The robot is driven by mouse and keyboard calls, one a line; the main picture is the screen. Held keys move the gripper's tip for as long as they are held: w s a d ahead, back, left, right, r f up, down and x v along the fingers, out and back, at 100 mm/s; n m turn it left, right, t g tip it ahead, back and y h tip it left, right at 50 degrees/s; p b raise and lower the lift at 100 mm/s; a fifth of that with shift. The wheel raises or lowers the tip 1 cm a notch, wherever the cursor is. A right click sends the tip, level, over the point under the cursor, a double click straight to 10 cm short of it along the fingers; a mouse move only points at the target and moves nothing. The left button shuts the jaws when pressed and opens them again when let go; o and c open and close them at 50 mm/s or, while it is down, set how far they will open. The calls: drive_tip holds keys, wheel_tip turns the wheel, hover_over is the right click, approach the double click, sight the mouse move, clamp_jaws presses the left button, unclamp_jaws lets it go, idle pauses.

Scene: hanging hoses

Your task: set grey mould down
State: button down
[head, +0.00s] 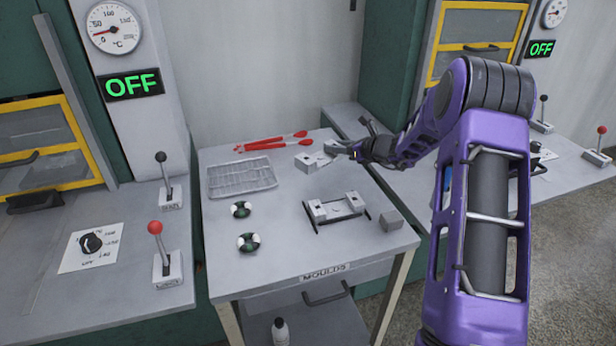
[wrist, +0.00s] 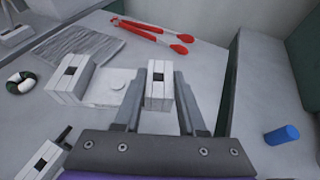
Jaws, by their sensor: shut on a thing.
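My gripper (head: 347,150) reaches in over the back right of the moulds table. In the wrist view its two fingers (wrist: 160,88) are closed on a pale grey block with a dark square in its top, which I take as the grey mould (wrist: 158,70). A similar block (wrist: 70,80) is to its left, also seen in the head view (head: 308,163). A flat pale plate with a round spot (wrist: 113,88) lies between the two blocks; whether it joins them I cannot tell. The held block is low by the tabletop; whether it touches is unclear.

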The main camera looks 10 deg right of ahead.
sight(338, 180)
drive_tip(key=shift+f, duration=3.9)
drive_tip(key=shift+f+b, duration=0.1)
drive_tip(key=shift+b, duration=0.2)
drive_tip(key=shift+c, duration=2.4)
unclamp_jaws()
drive_tip(key=shift+f, duration=0.1)
drive_tip(key=shift+s+d+r, duration=0.25)
drive_tip(key=shift+s, duration=0.1)
drive_tip(key=v, duration=1.1)
drive_tip(key=shift+s, duration=0.1)
